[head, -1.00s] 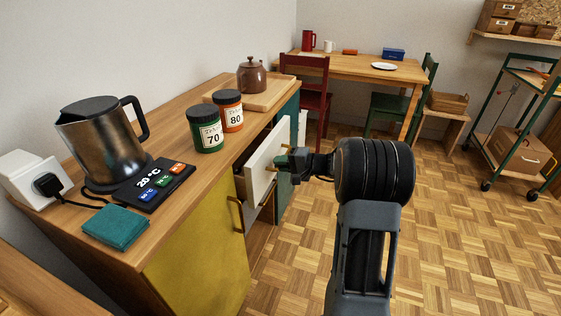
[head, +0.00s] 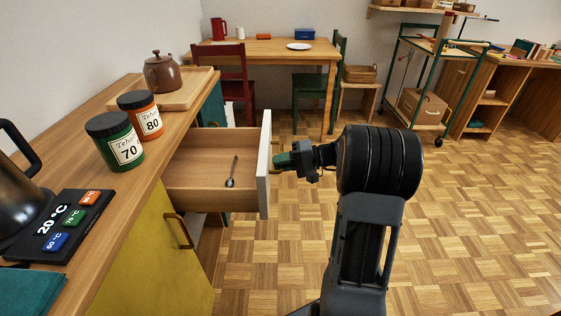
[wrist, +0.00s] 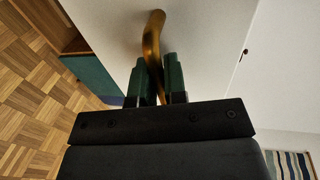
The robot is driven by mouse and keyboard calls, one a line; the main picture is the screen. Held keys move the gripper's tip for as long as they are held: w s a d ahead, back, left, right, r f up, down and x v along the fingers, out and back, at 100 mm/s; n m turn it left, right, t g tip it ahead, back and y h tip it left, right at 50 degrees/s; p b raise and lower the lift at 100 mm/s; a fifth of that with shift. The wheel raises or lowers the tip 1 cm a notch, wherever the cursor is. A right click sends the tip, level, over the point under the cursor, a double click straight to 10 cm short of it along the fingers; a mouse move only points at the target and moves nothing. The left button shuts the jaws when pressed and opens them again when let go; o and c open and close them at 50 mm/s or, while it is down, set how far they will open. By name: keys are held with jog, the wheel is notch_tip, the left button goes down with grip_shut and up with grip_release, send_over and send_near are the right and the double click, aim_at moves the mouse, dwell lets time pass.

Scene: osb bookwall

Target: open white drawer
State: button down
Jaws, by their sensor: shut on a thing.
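The white drawer (head: 264,163) stands well out from the wooden counter in the head view. Its wooden inside shows, with a small spoon (head: 232,172) lying in it. My gripper (head: 284,162) is at the outer side of the white front. In the wrist view my gripper (wrist: 160,80) has its green fingers on both sides of the curved brass handle (wrist: 153,38) and is shut on it. The white front fills much of that view. The handle is mostly hidden by the fingers in the head view.
The counter (head: 165,128) holds a green jar (head: 118,140), an orange jar (head: 141,115), a brown teapot (head: 163,72) and a kettle (head: 14,185). A yellow door (head: 165,255) is below. The parquet floor (head: 460,210) to the right is clear. A table (head: 265,50) and chairs stand behind.

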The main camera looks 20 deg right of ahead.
jog(key=shift+s+f, duration=0.1)
jog(key=shift+s, duration=0.1)
jog(key=c, duration=1.2)
grip_release()
jog(key=shift+d, duration=0.1)
jog(key=p+v, duration=0.3)
jog(key=v, duration=1)
jog(key=shift+d, duration=0.4)
jog(key=shift+s, duration=0.1)
